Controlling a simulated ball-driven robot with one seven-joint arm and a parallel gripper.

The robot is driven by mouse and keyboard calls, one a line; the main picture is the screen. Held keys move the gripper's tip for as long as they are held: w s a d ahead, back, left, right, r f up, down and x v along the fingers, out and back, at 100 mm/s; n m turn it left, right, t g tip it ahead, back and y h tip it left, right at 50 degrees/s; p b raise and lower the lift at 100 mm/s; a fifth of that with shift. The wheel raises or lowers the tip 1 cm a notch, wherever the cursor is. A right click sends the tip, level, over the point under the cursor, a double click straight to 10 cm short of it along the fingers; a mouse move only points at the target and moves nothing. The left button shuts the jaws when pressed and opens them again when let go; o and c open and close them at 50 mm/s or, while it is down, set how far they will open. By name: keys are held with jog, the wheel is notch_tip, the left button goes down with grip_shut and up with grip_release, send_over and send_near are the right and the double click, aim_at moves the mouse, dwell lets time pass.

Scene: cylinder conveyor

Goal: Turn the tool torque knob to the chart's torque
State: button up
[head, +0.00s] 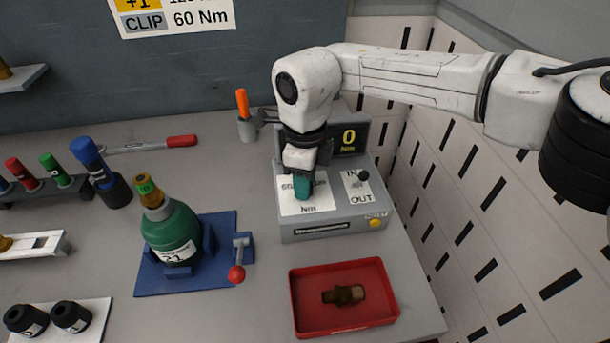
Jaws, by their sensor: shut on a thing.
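The grey tool box (331,231) stands at the right of the bench, with a display (348,139) reading 0 Nm. My gripper (302,182) reaches down onto its left dial plate (317,205), marked Nm, and is shut on a teal knob (303,188). My gripper hides most of the dial's markings and the knob's top. An IN/OUT switch (363,176) sits right of the dial. The wall chart (172,18) is cut off at the top; its line CLIP 60 Nm is readable.
A green bottle (172,230) stands in a blue clamp (222,262) with a red-ended lever. A red tray (345,323) holding a brown fitting (344,295) lies in front of the box. An orange-handled tool (242,102) stands behind, left of my arm. A panelled wall (480,215) bounds the right.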

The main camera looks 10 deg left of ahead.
jog(key=m+p, duration=0.1)
jog(key=m, duration=0.2)
jog(key=shift+r+m, duration=0.1)
jog(key=shift+m, duration=0.2)
jog(key=shift+m+p, duration=0.35)
jog(key=shift+m, duration=1.35)
jog(key=o, duration=1)
jog(key=shift+o, duration=0.2)
notch_tip(320, 180, up, 11)
jog(key=b, duration=0.1)
jog(key=shift+f, duration=0.2)
